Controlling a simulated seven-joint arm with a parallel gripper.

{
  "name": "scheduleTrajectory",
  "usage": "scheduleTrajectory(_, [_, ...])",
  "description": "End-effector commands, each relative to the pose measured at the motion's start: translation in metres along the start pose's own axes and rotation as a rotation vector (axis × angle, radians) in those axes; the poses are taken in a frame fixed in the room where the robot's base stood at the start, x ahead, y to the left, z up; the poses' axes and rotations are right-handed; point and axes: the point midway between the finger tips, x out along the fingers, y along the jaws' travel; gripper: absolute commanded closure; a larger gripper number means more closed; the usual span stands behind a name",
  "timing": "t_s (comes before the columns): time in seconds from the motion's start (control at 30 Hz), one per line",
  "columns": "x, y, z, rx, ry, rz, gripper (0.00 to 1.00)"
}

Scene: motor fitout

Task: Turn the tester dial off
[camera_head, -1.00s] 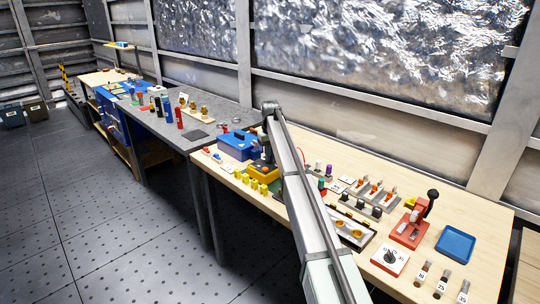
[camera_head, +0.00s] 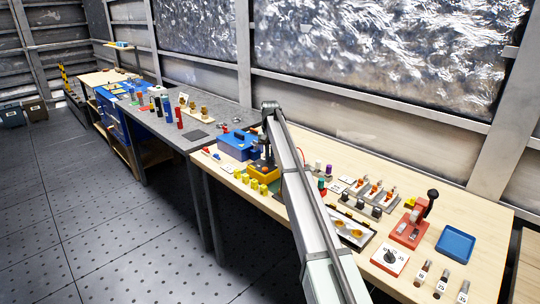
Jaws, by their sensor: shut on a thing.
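My gripper (camera_head: 266,156) is small and dark in the head view, pointing down at a yellow box (camera_head: 262,175) on the wooden bench. It is shut on a part at the top of this box, which seems to be the tester dial. The fingers and my arm hide most of that part, so its pointer and setting cannot be read. A second dial, a black knob on a white-faced red square plate (camera_head: 403,262), stands at the bench's front right, well apart from my gripper.
A blue toolbox (camera_head: 236,146) stands just behind and left of the yellow box. Several small yellow pieces (camera_head: 253,184) are in front. My arm crosses the bench middle. A red press (camera_head: 408,232) and blue tray (camera_head: 456,244) are at right.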

Motion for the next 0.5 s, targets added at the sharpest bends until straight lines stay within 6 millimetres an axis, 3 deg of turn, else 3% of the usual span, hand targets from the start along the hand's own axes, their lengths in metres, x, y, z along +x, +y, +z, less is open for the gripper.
scheduleTrajectory(0.5, [-0.0002,-0.0003,0.0003,0.098,-0.001,0.0,1.0])
